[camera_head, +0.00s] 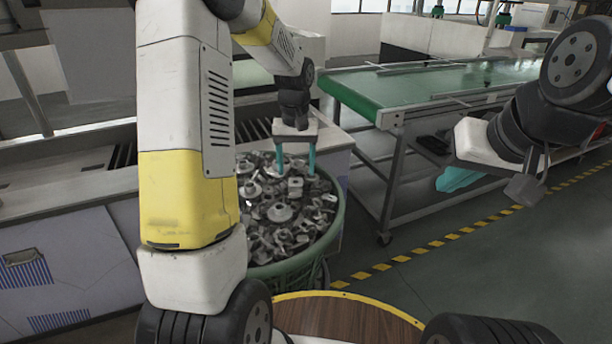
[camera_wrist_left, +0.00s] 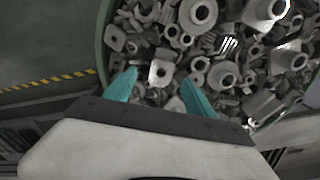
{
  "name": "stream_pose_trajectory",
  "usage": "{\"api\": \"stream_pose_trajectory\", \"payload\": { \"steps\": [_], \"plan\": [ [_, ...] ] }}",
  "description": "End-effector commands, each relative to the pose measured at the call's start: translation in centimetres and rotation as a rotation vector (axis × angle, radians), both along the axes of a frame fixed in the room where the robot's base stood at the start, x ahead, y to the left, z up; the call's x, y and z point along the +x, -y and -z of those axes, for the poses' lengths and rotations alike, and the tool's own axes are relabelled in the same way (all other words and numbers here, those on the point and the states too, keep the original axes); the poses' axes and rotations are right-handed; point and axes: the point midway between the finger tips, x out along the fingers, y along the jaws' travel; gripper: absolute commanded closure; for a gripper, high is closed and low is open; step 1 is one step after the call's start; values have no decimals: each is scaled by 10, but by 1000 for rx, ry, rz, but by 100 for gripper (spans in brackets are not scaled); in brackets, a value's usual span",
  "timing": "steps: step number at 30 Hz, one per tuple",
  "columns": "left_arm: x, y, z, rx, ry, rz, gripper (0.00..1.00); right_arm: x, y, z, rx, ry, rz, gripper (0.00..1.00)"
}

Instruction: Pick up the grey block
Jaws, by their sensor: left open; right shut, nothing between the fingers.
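Many grey metal parts fill a round green bin (camera_head: 337,225), and its rim also shows in the left wrist view (camera_wrist_left: 103,40). I cannot tell for sure which part is the grey block. A small blocky grey part with a round hole (camera_wrist_left: 160,72) lies between my left fingertips in the left wrist view. My left gripper (camera_head: 296,172) is open, with teal fingers pointing down at the heap; it also shows in the left wrist view (camera_wrist_left: 159,80). Whether its tips touch the parts is unclear. My right gripper (camera_head: 457,180) is shut and empty, far right of the bin.
A green conveyor (camera_head: 430,84) on a metal frame stands behind and right of the bin. A round wooden-topped surface (camera_head: 345,318) with a yellow edge is in front. A yellow-black floor stripe (camera_head: 400,258) crosses open floor. A pale cabinet (camera_head: 60,260) stands at left.

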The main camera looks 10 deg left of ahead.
Motion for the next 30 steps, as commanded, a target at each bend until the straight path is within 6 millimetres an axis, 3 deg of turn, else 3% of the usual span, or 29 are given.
{"api": "stream_pose_trajectory", "payload": {
  "steps": [10, 20, 30],
  "plan": [
    [2, -3, 48, -1, -3, 1, 36, 0, 0, 0, 0, 0, 0, 100],
    [2, -3, 55, 0, 0, 1, 36, 0, 0, 0, 0, 0, 0, 100],
    [2, -2, 54, 0, 0, 1, 100, 0, 0, 0, 0, 0, 0, 100]
  ]
}}
